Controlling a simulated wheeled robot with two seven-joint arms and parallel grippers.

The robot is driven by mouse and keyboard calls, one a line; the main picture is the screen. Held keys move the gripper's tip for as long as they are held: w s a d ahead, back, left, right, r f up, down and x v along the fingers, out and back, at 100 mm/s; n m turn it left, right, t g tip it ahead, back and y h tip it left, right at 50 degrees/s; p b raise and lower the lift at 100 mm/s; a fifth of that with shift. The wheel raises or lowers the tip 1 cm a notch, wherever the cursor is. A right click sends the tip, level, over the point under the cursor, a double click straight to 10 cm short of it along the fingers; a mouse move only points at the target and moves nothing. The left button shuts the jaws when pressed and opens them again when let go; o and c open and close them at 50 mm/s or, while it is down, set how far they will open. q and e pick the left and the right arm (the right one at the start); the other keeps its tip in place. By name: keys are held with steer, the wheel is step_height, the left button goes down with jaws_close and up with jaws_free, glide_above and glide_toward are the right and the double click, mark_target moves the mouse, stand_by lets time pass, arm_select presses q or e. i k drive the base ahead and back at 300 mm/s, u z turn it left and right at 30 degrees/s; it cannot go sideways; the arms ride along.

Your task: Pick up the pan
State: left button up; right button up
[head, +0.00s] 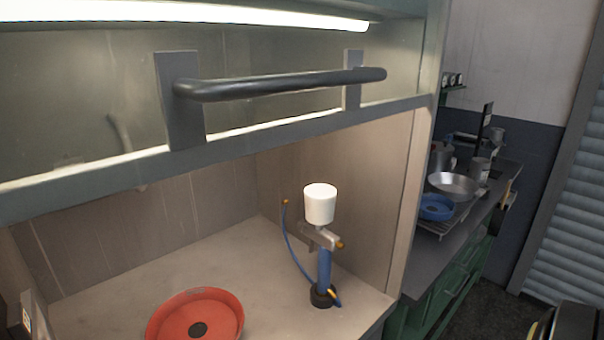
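A shallow red round dish or pan (208,318) with a dark round centre lies on the cabinet floor at the bottom of the head view, cut off by the frame's lower edge. No handle of it shows. On the counter at the right are a shiny metal pan or bowl (453,186) and a smaller blue round dish (437,207), side by side. I cannot tell which of these is the task's pan. Neither of my grippers can be made out in the view.
A spray gun (324,265) with a white cup and blue hose stands in the cabinet, right of the red dish. A raised sash with a dark bar handle (280,86) crosses above the opening. Green drawers (455,285) sit under the right counter.

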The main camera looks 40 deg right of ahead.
mark_target(454, 187)
steer(key=z, duration=0.6)
steer(key=k, duration=0.8)
steer(key=z, duration=0.8)
steer(key=k, duration=0.4)
steer(key=z, duration=1.1)
steer(key=i, duration=0.8)
steer(key=u, duration=1.3)
